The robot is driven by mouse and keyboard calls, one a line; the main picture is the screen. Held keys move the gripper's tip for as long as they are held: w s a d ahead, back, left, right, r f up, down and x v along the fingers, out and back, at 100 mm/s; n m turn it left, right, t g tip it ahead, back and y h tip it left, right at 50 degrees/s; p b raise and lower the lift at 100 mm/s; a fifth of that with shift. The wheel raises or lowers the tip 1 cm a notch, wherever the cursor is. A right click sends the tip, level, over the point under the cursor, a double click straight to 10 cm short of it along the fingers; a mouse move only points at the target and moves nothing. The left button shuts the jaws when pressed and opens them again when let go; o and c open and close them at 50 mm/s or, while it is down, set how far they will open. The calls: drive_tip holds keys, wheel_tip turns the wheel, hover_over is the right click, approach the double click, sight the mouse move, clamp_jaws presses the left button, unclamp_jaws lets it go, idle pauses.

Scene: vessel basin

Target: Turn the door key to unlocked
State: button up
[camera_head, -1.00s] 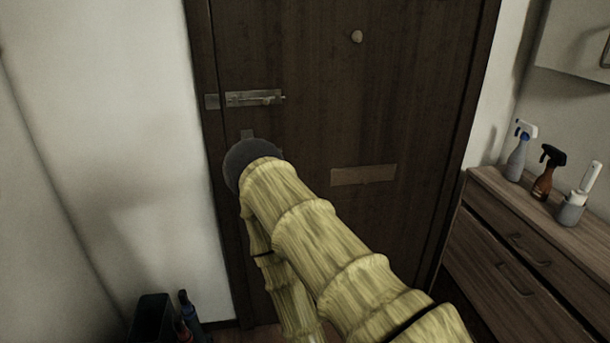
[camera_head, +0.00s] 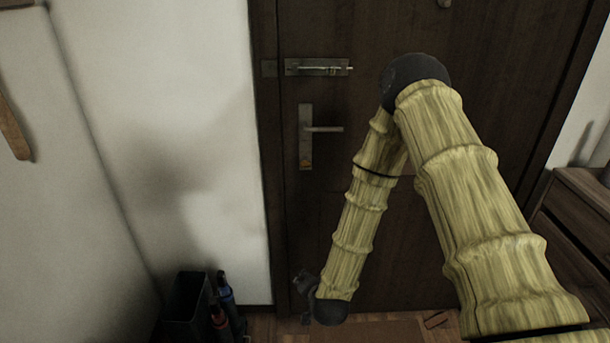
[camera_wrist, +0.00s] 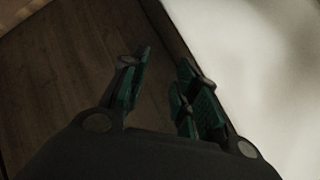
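The dark wooden door (camera_head: 480,140) is closed in the head view. A metal lock plate (camera_head: 305,120) with a lever handle (camera_head: 325,129) pointing right is near its left edge. A small brass-coloured part (camera_head: 305,160), apparently the key or its lock, is at the plate's lower end; its turn angle is too small to read. My gripper (camera_head: 303,283) hangs low near the floor, well below the plate. In the wrist view my gripper (camera_wrist: 166,65) shows its fingers apart with nothing between them. The key does not show in the wrist view.
A sliding bolt (camera_head: 318,67) is above the handle. A dark bin (camera_head: 186,300) and bottles (camera_head: 225,295) stand on the floor at left. A drawer cabinet (camera_head: 580,215) is at right. A white wall (camera_head: 180,130) borders the door frame on the left.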

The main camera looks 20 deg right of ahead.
drive_tip(key=w+d+r+m+t+h+b, duration=0.2)
drive_tip(key=w+r+m+t, duration=0.25)
drive_tip(key=w+r, duration=0.65)
drive_tip(key=m+t+h+b, duration=0.2)
drive_tip(key=m+t+h, duration=0.1)
drive_tip(key=m, duration=0.4)
approach(306, 167)
drive_tip(key=w, duration=0.1)
drive_tip(key=shift+n+g, duration=0.25)
drive_tip(key=shift+n, duration=0.1)
drive_tip(key=x, duration=0.3)
drive_tip(key=p+x, duration=0.1)
drive_tip(key=x, duration=0.3)
drive_tip(key=p+x, duration=0.1)
drive_tip(key=x, duration=0.2)
drive_tip(key=shift+w+d+r, duration=0.15)
drive_tip(key=shift+w+r, duration=0.05)
drive_tip(key=shift+r, duration=0.05)
drive_tip(key=shift+c, duration=0.2)
clamp_jaws()
